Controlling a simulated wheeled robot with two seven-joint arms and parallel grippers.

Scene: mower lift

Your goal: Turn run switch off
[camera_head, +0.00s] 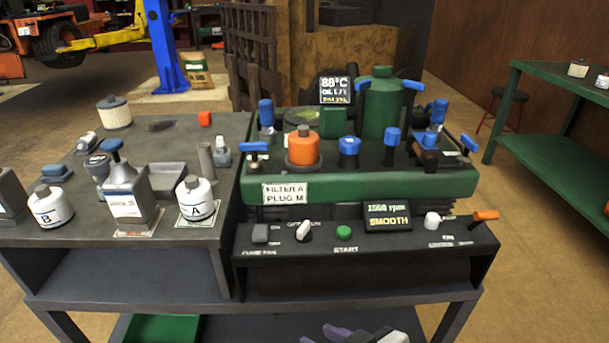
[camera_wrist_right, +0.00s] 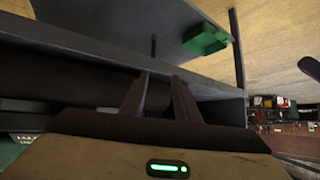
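The run switch (camera_head: 303,230) is a small white knob on the dark control panel, left of a green START button (camera_head: 344,232). Its lettering is small, apparently an off and a run mark. The knob leans with its top to the right. The display (camera_head: 388,215) reads 1500 rpm and SMOOTH. My right gripper (camera_head: 345,332) shows at the bottom edge of the head view, in front of and below the panel, touching nothing I can see. In the right wrist view its two fingers (camera_wrist_right: 160,80) stand apart with nothing between them. My left gripper is not in view.
The panel also has a grey rocker (camera_head: 260,233), another white knob (camera_head: 432,219) and an orange lever (camera_head: 486,215). Bottles A (camera_head: 195,198) and B (camera_head: 50,206) stand on the left bench. The engine with blue-handled parts stands behind the panel. A green bin (camera_wrist_right: 206,39) sits below.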

